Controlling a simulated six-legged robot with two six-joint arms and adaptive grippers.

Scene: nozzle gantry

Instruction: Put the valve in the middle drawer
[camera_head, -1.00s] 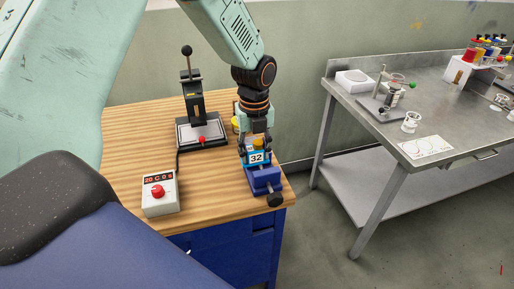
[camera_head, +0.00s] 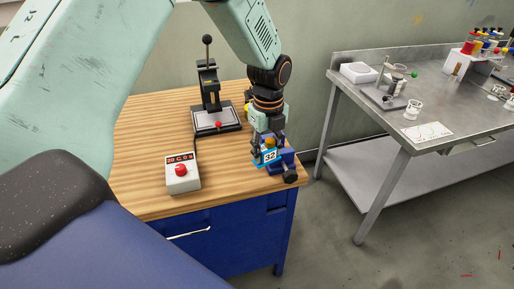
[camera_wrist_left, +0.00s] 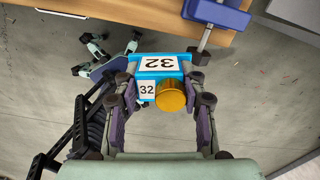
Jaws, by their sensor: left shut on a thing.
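The valve (camera_head: 270,156) is a bright blue block with white "32" labels and a brass-coloured round cap. It also shows in the left wrist view (camera_wrist_left: 160,64), with the cap facing the camera. My left gripper (camera_wrist_left: 160,86) is shut on the valve, one finger on each side. In the head view the left gripper (camera_head: 268,146) holds the valve in front of the dark blue vise at the bench corner. The blue drawer cabinet (camera_head: 235,243) is under the wooden top; a pale handle (camera_head: 189,234) shows on its front. I cannot tell which drawer is the middle one. My right gripper is not in view.
On the wooden bench (camera_head: 145,135) stand a control box with a red knob (camera_head: 182,175) and a lever press (camera_head: 212,105). The vise (camera_head: 284,160) sits at the right corner. A steel table (camera_head: 450,110) with small parts stands to the right. Floor between is clear.

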